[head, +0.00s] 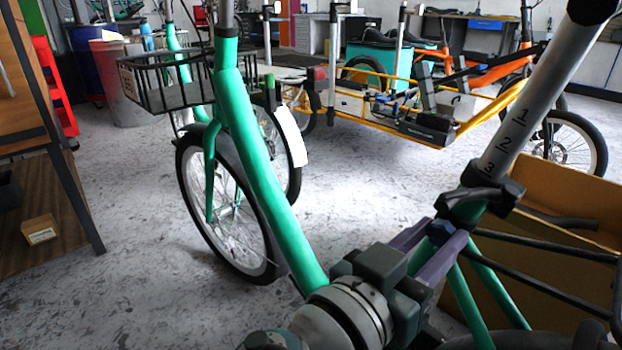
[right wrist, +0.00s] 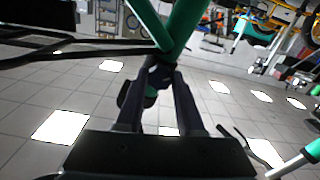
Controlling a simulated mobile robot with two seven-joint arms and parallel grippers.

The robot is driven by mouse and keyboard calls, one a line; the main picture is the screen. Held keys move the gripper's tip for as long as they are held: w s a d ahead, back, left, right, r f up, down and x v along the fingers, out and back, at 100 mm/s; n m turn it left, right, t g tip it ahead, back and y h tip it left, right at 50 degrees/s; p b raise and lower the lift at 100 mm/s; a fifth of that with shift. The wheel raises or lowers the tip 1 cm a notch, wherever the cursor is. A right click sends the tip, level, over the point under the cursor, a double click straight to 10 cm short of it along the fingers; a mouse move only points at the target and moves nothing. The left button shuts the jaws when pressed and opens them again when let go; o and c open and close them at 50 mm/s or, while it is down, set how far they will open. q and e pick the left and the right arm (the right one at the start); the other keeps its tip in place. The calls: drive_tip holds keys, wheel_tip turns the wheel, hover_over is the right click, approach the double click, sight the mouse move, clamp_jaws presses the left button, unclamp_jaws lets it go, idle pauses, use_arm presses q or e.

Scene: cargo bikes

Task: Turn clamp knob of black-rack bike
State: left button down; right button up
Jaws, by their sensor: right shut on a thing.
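The green bike's seat tube and grey seat post (head: 525,115), marked with numbers, rise at the right of the head view. A black clamp collar (head: 490,190) sits around the tube below the post. The black rack (head: 560,247) extends to the right from the frame. My right gripper (head: 440,240) has its purple-grey fingers shut on the dark clamp knob beside the collar. The fingers largely hide the knob in the head view. In the right wrist view the knob (right wrist: 152,75) shows between the fingertips, below the green tubes. My left gripper is not in view.
The bike's green main tube (head: 255,150) and front basket (head: 165,82) stand left of my right gripper. A cardboard box (head: 570,200) is behind the rack. A yellow cargo bike (head: 400,125) stands farther back. A wooden shelf (head: 50,235) is at left; floor beside it is clear.

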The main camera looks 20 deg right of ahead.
clamp_jaws()
drive_tip(key=shift+f, duration=0.15)
drive_tip(key=m+b, duration=0.3)
drive_tip(key=b, duration=0.1)
drive_tip(key=shift+f, duration=0.2)
drive_tip(key=shift+r+m+b, duration=0.2)
drive_tip(key=shift+m+b, duration=0.15)
drive_tip(key=shift+m, duration=0.25)
drive_tip(key=shift+r, duration=0.1)
drive_tip(key=o, duration=0.9)
unclamp_jaws()
